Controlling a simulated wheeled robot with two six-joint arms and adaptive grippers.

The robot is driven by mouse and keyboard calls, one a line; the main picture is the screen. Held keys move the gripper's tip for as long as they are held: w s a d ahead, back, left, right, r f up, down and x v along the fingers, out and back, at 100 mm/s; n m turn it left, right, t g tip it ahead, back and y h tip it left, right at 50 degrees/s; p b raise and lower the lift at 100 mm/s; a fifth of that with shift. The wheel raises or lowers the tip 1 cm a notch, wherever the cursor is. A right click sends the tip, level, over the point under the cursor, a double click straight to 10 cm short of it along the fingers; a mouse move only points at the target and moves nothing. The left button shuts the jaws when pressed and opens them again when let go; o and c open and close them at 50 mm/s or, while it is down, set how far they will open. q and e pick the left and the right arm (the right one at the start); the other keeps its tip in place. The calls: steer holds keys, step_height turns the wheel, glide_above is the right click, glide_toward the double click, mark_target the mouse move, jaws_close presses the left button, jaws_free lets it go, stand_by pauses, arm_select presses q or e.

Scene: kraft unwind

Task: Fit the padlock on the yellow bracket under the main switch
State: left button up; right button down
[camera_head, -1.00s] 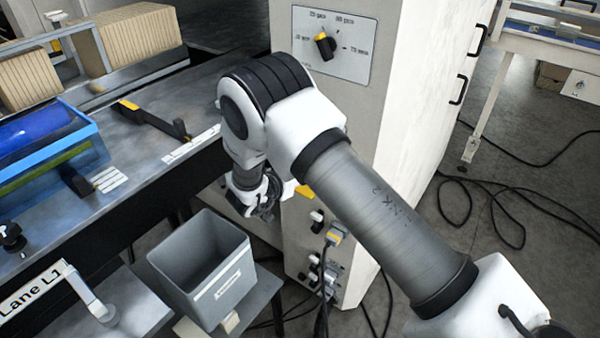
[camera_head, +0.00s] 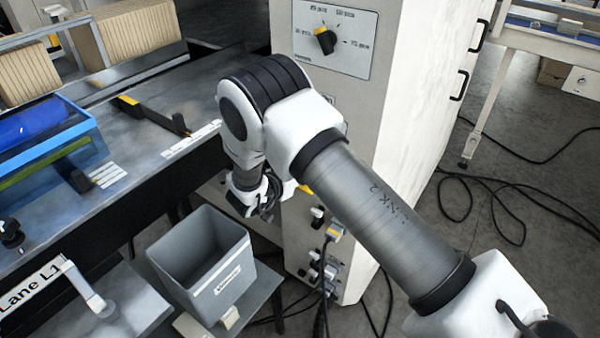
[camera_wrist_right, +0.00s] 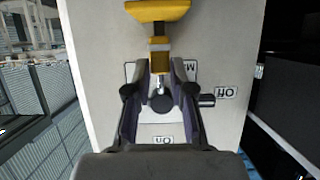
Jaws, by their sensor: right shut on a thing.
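The yellow bracket (camera_wrist_right: 157,10) is at the top of the right wrist view, on the pale cabinet face. In the head view only a bit of yellow (camera_head: 306,189) shows beside my right wrist. My right gripper (camera_wrist_right: 160,70) is shut on a small yellow and grey piece (camera_wrist_right: 159,57), apparently the padlock, close below the bracket in the picture. Its outline is partly hidden by the fingers. The main switch plate with upside-down On and Off labels (camera_wrist_right: 227,91) lies behind the fingers. A dark handle (camera_wrist_right: 207,100) points toward Off. My left gripper is not in view.
A grey bin (camera_head: 205,265) stands left of my right gripper. The cabinet has a selector dial (camera_head: 326,41) above and plugs with cables (camera_head: 322,270) low down. The conveyor bench (camera_head: 150,165) is at left. Loose cables lie on the floor at right.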

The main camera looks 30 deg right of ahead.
steer(key=shift+f, duration=0.9)
stand_by(1.5)
steer(key=c, duration=0.9)
jaws_free()
steer(key=shift+a, duration=0.1)
